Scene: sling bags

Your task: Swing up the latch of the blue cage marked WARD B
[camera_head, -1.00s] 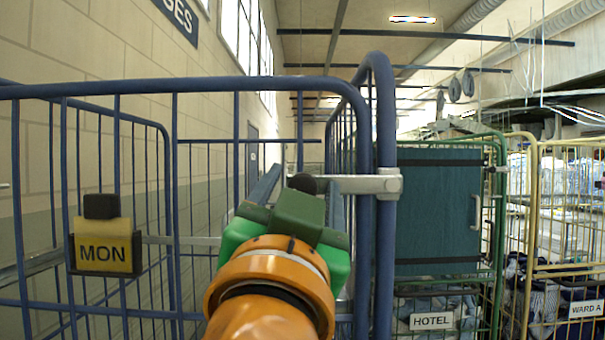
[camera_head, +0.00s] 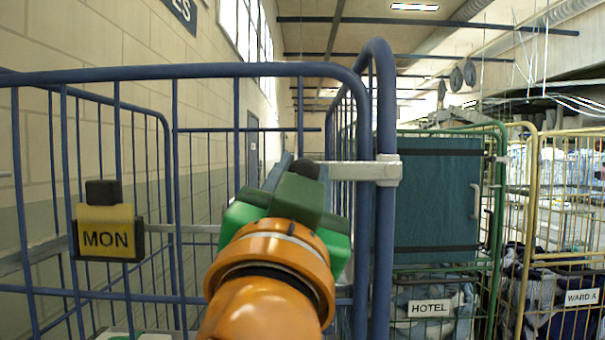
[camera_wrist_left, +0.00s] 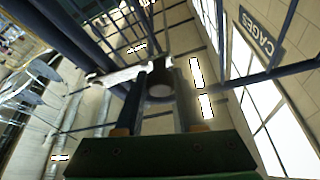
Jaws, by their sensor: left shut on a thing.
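The blue cage (camera_head: 176,70) fills the near left and middle of the head view. No WARD B label shows on its visible part. Its latch (camera_head: 355,171) is a pale metal bar, lying about level at the right corner post, with a black knob (camera_head: 308,169) at its left end. My left gripper (camera_head: 303,173) is shut on the knob; in the wrist view the latch (camera_wrist_left: 116,76) and knob (camera_wrist_left: 160,83) show, the knob between the two fingers. The green gripper body hides part of the cage front. My right gripper is not in view.
A yellow MON plate (camera_head: 106,232) hangs on the blue cage's bars. To the right stand a green cage marked HOTEL (camera_head: 429,308) with a teal panel (camera_head: 437,200) and a yellow cage marked WARD A (camera_head: 582,297). A wall runs along the left.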

